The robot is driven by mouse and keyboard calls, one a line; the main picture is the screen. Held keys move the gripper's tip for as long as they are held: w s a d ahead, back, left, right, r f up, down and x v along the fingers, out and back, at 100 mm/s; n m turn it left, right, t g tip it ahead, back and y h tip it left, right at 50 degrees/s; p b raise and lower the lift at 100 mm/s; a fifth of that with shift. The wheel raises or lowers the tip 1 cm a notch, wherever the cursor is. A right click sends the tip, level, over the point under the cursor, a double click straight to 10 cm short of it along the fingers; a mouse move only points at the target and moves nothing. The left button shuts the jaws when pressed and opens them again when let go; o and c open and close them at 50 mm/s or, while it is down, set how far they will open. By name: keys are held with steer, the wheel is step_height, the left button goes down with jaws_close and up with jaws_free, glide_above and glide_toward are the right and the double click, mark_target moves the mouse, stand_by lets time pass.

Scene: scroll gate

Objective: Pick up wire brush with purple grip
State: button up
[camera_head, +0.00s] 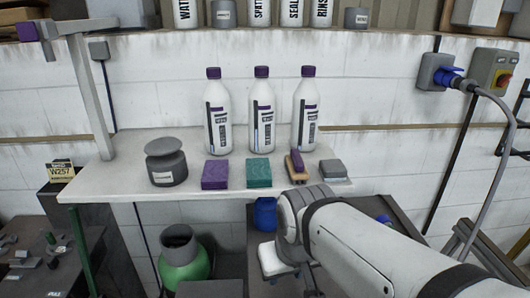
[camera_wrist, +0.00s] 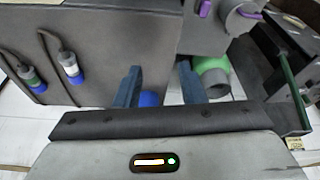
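The wire brush with the purple grip (camera_head: 297,164) lies on the white shelf (camera_head: 110,178), right of a teal block and left of a grey block. Its purple top sits on a tan base; bristles are too small to tell. My arm reaches in from the lower right of the head view, below the shelf, and its gripper end is hidden there. In the wrist view my gripper (camera_wrist: 160,86) has its two blue-grey fingers well apart, with nothing held between them. I cannot pick out the brush in the wrist view.
A purple block (camera_head: 215,174), teal block (camera_head: 259,173) and grey block (camera_head: 333,169) share the shelf with a dark jar (camera_head: 166,163). Three white bottles (camera_head: 262,110) stand behind. A green container (camera_head: 183,262) is below. A blue plug with a cable (camera_head: 450,78) is at right.

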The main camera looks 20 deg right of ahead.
steer(key=shift+o, duration=0.7)
steer(key=shift+w+r, duration=0.1)
steer(key=o, duration=0.5)
steer(key=w+d+r+m, duration=0.1)
steer(key=w+d+r, duration=0.2)
steer(key=w+r, duration=0.5)
steer(key=shift+w+d+t, duration=0.3)
steer(key=shift+w+d, duration=0.05)
steer(key=shift+w, duration=0.55)
steer(key=m, duration=0.1)
glide_toward(298, 156)
steer(key=f, duration=0.1)
steer(key=a+f+p, duration=0.1)
steer(key=shift+w+f+t+h, duration=0.25)
steer(key=shift+f+t+h, duration=0.05)
steer(key=shift+f+h, duration=0.1)
steer(key=shift+w+d, duration=0.25)
steer(key=shift+w+f, duration=0.2)
steer(key=shift+f, duration=0.15)
steer(key=p+x, duration=0.1)
steer(key=x, duration=0.5)
steer(key=shift+f+p, duration=0.3)
steer(key=shift+p, duration=0.1)
steer(key=shift+s, duration=0.1)
steer(key=shift+f+b, duration=0.25)
steer(key=shift+b, duration=0.05)
steer(key=shift+c, duration=0.4)
